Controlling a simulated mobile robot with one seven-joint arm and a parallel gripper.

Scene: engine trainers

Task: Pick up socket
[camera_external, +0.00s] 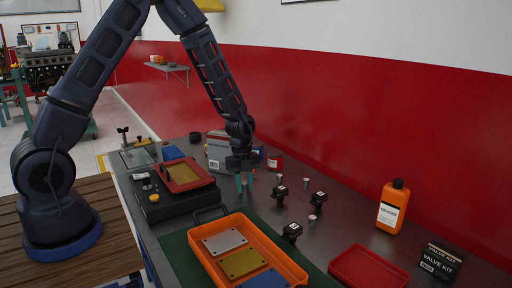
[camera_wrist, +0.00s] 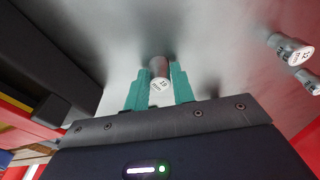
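A small grey cylindrical socket (camera_wrist: 160,75) with a white size label on its end stands between the two teal fingers of my gripper (camera_wrist: 162,88) in the wrist view. The fingertips lie close on both sides of it. Whether they press on it or leave a thin gap cannot be made out. In the external view my gripper (camera_external: 244,184) points down, low over the grey bench, with its fingers a little apart. The socket between them does not show clearly there. Other sockets stand to the right, one (camera_wrist: 290,48) labelled 12 and another (camera_wrist: 308,82) in the wrist view.
Black knobbed parts (camera_external: 280,193) and small sockets (camera_external: 311,218) stand right of my gripper. An orange tray (camera_external: 287,264) with coloured plates lies in front.

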